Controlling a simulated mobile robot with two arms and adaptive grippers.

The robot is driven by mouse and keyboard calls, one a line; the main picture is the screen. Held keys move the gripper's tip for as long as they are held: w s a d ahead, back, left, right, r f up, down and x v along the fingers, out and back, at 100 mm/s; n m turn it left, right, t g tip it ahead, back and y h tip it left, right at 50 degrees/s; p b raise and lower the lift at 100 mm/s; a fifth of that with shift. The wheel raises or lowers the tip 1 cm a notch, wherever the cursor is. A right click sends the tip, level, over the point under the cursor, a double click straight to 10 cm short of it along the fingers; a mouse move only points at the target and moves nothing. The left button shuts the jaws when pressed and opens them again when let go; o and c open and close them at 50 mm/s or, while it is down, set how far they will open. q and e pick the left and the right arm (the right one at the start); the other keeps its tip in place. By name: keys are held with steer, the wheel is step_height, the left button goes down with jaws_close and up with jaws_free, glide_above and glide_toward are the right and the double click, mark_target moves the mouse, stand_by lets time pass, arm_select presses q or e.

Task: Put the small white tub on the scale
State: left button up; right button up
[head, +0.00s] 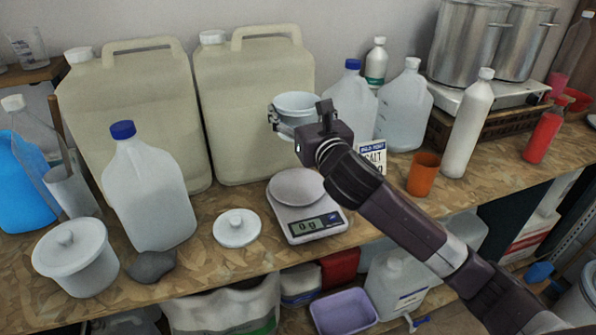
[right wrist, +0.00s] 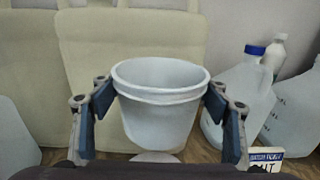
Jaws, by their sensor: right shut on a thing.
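The small white tub (head: 298,103) is open-topped and upright, held above and behind the scale in the head view. In the right wrist view the tub (right wrist: 162,105) sits between the two fingers of my right gripper (right wrist: 160,105), which is shut on its sides below the rim. In the head view my right gripper (head: 290,120) partly hides the tub's lower part. The scale (head: 308,222) stands on the wooden bench with its round plate (head: 297,187) empty and its display reading 0 g. My left gripper is not in view.
A white lid (head: 237,228) lies left of the scale. A larger lidded white tub (head: 76,258) and a grey stone (head: 151,266) are farther left. Big cream canisters (head: 250,110) stand behind. An orange cup (head: 423,175) and a salt packet (head: 373,156) are to the right.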

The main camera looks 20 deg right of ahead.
step_height(320, 180, down, 14)
steer(key=shift+f+b, duration=0.2)
steer(key=shift+b, duration=0.3)
steer(key=shift+f, duration=0.5)
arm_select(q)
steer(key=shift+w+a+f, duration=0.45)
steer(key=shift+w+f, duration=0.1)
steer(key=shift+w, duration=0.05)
arm_select(e)
steer(key=shift+f, duration=0.2)
steer(key=o, duration=1)
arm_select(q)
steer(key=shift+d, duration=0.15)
